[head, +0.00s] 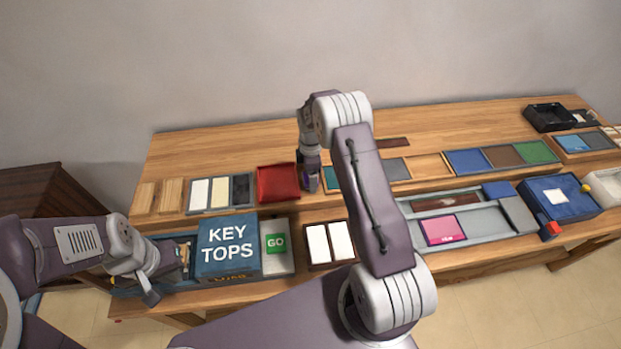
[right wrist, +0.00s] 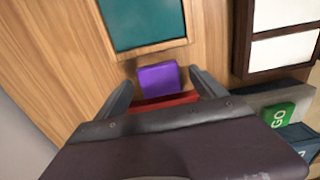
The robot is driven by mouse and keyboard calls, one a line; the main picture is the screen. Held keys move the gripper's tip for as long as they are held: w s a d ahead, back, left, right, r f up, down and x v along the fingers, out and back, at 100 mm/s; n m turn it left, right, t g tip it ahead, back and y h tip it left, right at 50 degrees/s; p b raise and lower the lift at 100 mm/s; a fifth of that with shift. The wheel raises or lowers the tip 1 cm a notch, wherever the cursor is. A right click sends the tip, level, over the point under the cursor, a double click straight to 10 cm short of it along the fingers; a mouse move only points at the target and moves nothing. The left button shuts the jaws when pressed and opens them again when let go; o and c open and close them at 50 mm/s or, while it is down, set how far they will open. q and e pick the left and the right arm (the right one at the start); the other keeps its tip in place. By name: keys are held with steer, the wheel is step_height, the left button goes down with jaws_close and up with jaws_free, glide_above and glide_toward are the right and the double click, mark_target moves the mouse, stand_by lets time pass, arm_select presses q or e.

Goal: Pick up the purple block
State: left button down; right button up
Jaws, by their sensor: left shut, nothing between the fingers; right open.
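The purple block (right wrist: 158,77) lies on the wooden table in the right wrist view, below the teal panel (right wrist: 145,22). My right gripper (right wrist: 163,86) is open, with one finger on either side of the block in that view. I cannot tell whether the fingers touch it. In the head view my right gripper (head: 311,180) points down at the table beside the red tray (head: 278,184), and the block is hard to make out there. My left gripper (head: 151,291) is shut and empty, left of the KEY TOPS box (head: 227,248).
A white-and-dark key tray (head: 221,192) stands left of the red tray. A green GO button (head: 275,243) and a tray with two white panels (head: 330,243) are nearer the front. Panels in blue, brown and green (head: 535,152) lie right. Bare wood lies behind the trays.

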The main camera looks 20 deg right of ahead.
steer(key=shift+w+f, duration=0.1)
steer(key=shift+f, duration=0.25)
steer(key=shift+r, duration=0.1)
steer(key=c, duration=1.5)
steer(key=r, duration=0.1)
steer(key=r+b, duration=0.1)
steer(key=r, duration=0.1)
steer(key=d+r, duration=0.1)
steer(key=shift+s+r, duration=0.25)
steer(key=s+d+r, duration=0.2)
steer(key=d, duration=0.1)
steer(key=s+d+r+b, duration=0.1)
steer(key=d+r, duration=0.1)
steer(key=d, duration=0.1)
steer(key=s+d+r, duration=0.2)
steer(key=d, duration=0.1)
steer(key=shift+s+r+b, duration=0.25)
steer(key=shift+s+b, duration=0.05)
steer(key=shift+b, duration=0.1)
